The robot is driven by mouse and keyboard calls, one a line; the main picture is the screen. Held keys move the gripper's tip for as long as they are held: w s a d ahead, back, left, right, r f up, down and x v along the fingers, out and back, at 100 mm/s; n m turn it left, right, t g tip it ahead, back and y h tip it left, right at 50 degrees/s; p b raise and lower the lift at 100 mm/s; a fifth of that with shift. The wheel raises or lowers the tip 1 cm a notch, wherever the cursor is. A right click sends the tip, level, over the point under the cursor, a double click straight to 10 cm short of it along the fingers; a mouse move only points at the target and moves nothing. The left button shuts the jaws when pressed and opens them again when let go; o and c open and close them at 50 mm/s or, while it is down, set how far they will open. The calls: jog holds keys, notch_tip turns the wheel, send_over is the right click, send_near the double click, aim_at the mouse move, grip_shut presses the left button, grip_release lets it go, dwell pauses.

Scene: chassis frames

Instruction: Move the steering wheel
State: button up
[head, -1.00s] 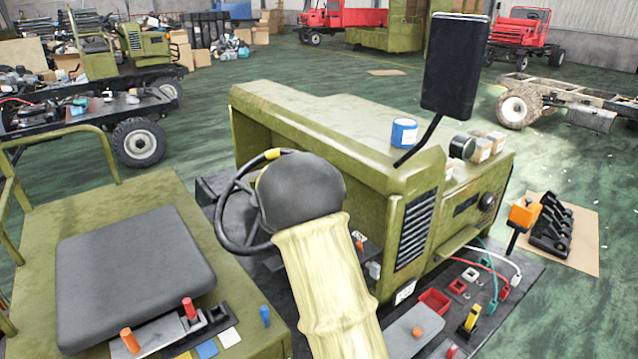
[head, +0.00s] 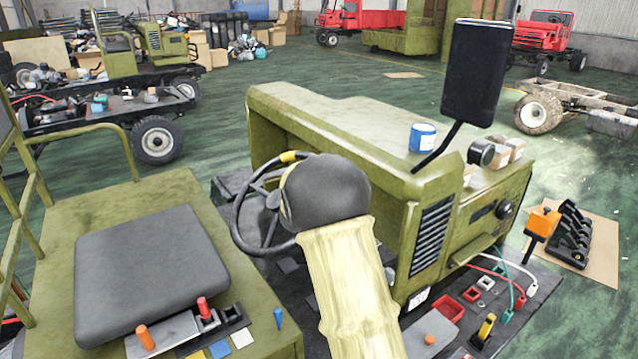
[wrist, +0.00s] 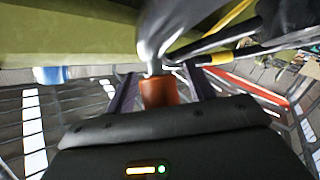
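The black steering wheel (head: 240,220) stands tilted in the cab of the green vehicle, with a yellow band (head: 290,156) at its top. Its right side is hidden behind my arm's dark rounded end. In the wrist view, a black bar with a yellow band (wrist: 222,57), apparently part of the wheel, runs at upper right. My gripper (wrist: 162,86) shows there with two dark purple fingers spread apart. An orange-brown piece (wrist: 158,92) below a blurred silver shaft appears between them, with gaps on both sides. My fingers are hidden in the head view.
A grey seat (head: 150,270) is at left, with orange and red levers beside it. The green hood (head: 340,125) carries a blue can (head: 422,138) and a dark mirror (head: 475,70). Several small parts and cables lie at lower right. Open green floor lies beyond the vehicle.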

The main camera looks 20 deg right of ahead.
jog(key=shift+w+f, duration=0.1)
jog(key=shift+a, duration=0.15)
jog(key=b+v, duration=0.5)
jog(key=v, duration=1.2)
jog(key=shift+s, duration=0.3)
jog(key=shift+w, duration=0.1)
